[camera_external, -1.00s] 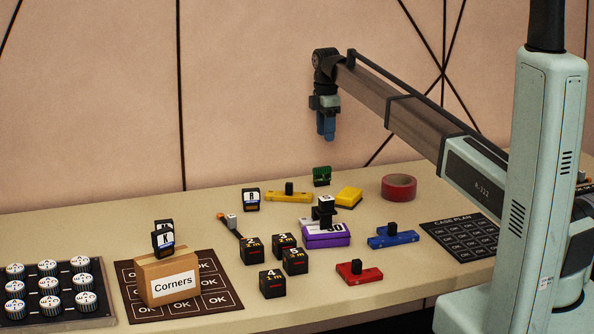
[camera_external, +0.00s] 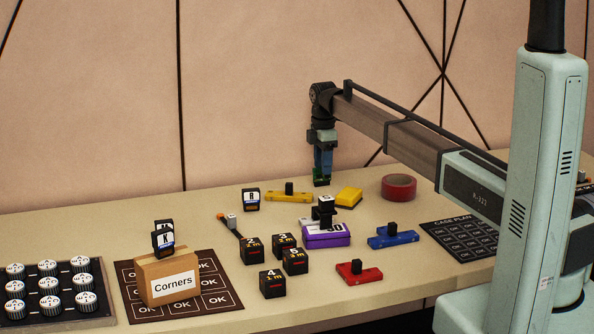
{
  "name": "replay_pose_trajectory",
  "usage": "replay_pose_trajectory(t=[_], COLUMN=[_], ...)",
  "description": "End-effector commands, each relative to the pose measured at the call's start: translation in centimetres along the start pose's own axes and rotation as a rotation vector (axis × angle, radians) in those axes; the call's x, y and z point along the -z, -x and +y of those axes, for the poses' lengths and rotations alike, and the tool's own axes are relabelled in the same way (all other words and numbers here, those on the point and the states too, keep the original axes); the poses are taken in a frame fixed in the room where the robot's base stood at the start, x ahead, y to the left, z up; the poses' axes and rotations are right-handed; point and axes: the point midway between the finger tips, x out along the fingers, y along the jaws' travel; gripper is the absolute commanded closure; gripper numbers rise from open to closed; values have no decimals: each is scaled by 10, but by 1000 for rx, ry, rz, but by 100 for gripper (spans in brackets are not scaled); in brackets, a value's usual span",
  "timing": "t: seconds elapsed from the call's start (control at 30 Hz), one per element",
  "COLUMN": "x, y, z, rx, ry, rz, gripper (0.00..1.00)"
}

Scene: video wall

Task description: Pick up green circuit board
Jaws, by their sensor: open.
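The green circuit board (camera_external: 316,175) stands near the back edge of the table, mostly hidden behind my gripper. Only a small green part shows at the left of the fingers. My gripper (camera_external: 322,181) points straight down, with its blue fingers low at the board. The jaws are open. I cannot tell from this view whether the board is between the fingers or just behind them.
A yellow bar (camera_external: 289,194) lies left of my gripper and a yellow block (camera_external: 348,197) lies right. A red tape roll (camera_external: 399,187) is farther right. A purple box (camera_external: 326,236) and several black cubes (camera_external: 270,283) stand in front. A cardboard box (camera_external: 168,278) is front left.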

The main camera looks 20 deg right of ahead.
Motion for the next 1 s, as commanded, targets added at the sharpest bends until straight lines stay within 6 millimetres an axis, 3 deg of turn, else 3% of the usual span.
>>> replay_pose_trajectory(t=[0.27,0.53,1.0], x=[2,2,2], y=[-35,-39,-38], z=[0,0,0], rx=[1,0,0], ry=[1,0,0], rz=[0,0,0], gripper=[53,53,97])
